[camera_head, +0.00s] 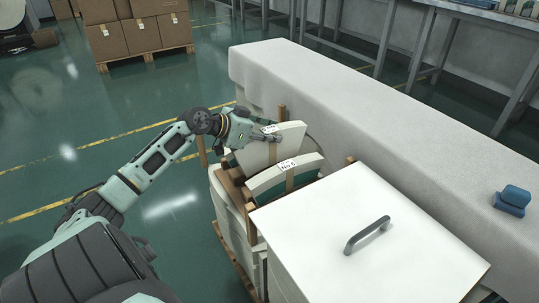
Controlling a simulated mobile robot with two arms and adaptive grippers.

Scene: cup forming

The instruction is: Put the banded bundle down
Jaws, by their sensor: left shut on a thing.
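My right gripper is not in view.
A white lid or panel with a grey handle (367,235) lies close in front of the bundles. A long pale covered machine (400,130) runs along the right, with a blue object (513,199) on it. Boxes on a pallet (139,36) stand far back left.

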